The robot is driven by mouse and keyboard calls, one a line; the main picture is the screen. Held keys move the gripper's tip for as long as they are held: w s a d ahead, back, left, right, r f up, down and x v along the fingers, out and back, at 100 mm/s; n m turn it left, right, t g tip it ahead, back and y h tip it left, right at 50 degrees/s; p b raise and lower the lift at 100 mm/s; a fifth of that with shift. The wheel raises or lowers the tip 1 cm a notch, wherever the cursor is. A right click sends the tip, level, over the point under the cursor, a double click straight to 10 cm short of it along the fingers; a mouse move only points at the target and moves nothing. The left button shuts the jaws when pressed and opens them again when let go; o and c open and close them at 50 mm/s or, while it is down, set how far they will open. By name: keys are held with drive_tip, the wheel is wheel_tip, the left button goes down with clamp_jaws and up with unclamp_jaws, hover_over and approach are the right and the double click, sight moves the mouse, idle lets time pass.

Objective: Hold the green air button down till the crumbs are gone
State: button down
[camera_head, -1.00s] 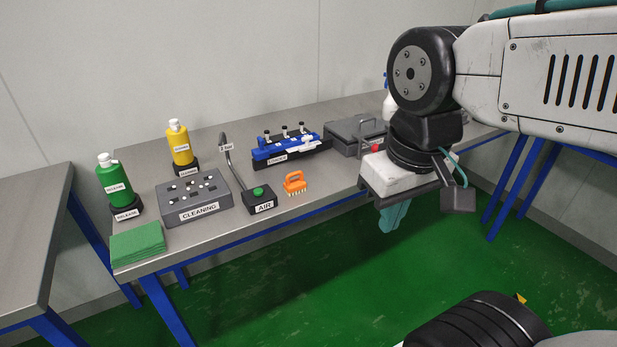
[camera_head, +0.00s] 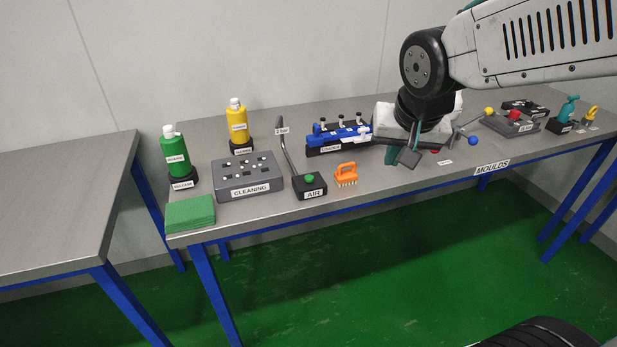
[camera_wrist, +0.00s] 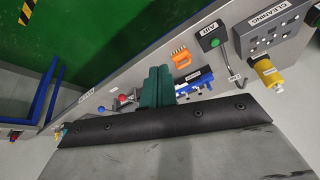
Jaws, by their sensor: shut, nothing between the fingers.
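The green button (camera_head: 309,178) sits on a black box labelled AIR (camera_head: 311,189) near the bench's front edge. It also shows in the wrist view (camera_wrist: 215,42). A bent grey pipe (camera_head: 286,148) rises behind it. Left of it is a grey block labelled CLEANING (camera_head: 240,188) with small dark and pale spots on top; I cannot tell which are crumbs. My gripper (camera_head: 391,157) is shut and empty, to the right of the AIR box and apart from it. Its green fingers (camera_wrist: 158,82) lie together in the wrist view.
An orange brush (camera_head: 346,174) stands just right of the AIR box. A blue fixture (camera_head: 338,137) is behind it. Yellow (camera_head: 237,125) and green (camera_head: 174,158) bottles and green cloths (camera_head: 190,213) are at the left. Levers with coloured knobs (camera_head: 472,140) stand right of my gripper.

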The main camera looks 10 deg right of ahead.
drive_tip(key=w+a+f+m+t+y, duration=0.1)
drive_tip(key=w+a+f+t, duration=0.1)
drive_tip(key=w+a, duration=0.3)
drive_tip(key=w+a+f+m+t+y, duration=0.1)
drive_tip(key=w+a, duration=0.5)
drive_tip(key=w, duration=0.8)
wheel_tip(320, 180, down, 2)
drive_tip(key=shift+f+m+t+y, duration=0.3)
drive_tip(key=shift+m+t, duration=0.2)
drive_tip(key=shift+t, duration=0.1)
